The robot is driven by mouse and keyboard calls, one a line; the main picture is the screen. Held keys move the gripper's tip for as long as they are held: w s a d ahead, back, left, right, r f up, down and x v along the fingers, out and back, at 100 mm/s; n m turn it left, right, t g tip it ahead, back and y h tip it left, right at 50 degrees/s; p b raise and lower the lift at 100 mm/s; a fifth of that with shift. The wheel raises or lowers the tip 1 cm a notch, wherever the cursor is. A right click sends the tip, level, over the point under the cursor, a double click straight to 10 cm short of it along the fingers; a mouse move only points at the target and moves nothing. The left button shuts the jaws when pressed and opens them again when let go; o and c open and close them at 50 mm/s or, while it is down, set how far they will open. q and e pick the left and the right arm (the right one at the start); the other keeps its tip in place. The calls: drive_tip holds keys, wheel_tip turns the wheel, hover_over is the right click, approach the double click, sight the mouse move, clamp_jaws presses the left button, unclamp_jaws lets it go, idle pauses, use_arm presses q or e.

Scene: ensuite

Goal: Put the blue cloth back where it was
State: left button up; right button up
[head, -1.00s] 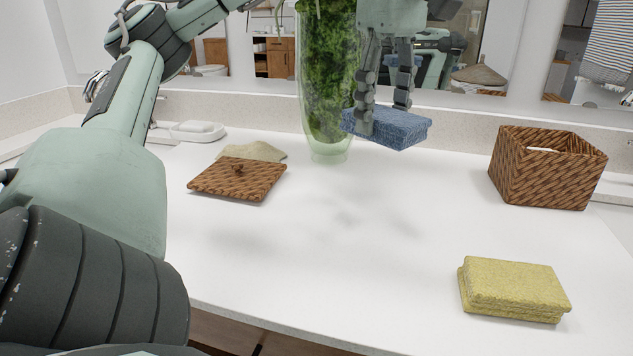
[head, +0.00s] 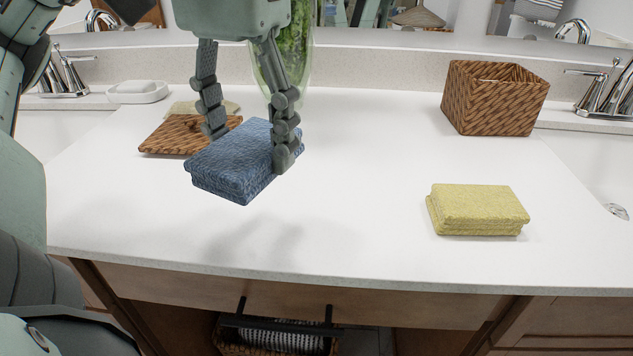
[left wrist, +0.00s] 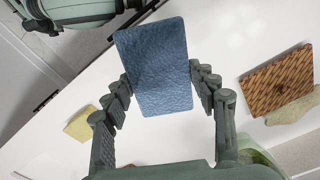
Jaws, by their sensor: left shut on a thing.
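The blue cloth (head: 237,165) is a folded, thick pad. My left gripper (head: 245,150) is shut on it, with one finger on each side, and holds it above the white counter. In the left wrist view the blue cloth (left wrist: 155,65) sits between the two fingers of my left gripper (left wrist: 163,100). A soft shadow lies on the counter below and in front of the cloth. My right gripper is not in view.
A yellow folded cloth (head: 478,210) lies on the counter (head: 350,215) at the right. An open woven basket (head: 493,100) stands behind it. A woven lid (head: 170,137) lies over a beige cloth (head: 220,107) at the left, near a soap dish (head: 137,95). A glass vase (head: 300,60) stands behind the gripper.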

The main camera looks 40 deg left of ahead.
sight(317, 205)
use_arm(q)
drive_tip(key=w+f, duration=0.1)
drive_tip(key=w+d+f+b, duration=0.1)
drive_tip(key=w, duration=0.1)
drive_tip(key=w+f, duration=0.1)
drive_tip(key=shift+w+d+f+b, duration=0.15)
drive_tip(key=shift+w+d+b, duration=0.15)
drive_tip(key=shift+b, duration=0.1)
drive_tip(key=w, duration=0.1)
drive_tip(key=w+f, duration=0.1)
drive_tip(key=w+d, duration=0.1)
drive_tip(key=shift+f, duration=0.3)
drive_tip(key=shift+w+f, duration=0.2)
drive_tip(key=shift+f+p, duration=0.3)
drive_tip(key=shift+f, duration=1.6)
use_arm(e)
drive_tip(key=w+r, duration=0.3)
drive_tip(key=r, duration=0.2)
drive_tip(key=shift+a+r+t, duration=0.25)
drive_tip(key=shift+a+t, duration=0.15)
use_arm(q)
drive_tip(key=shift+f, duration=0.1)
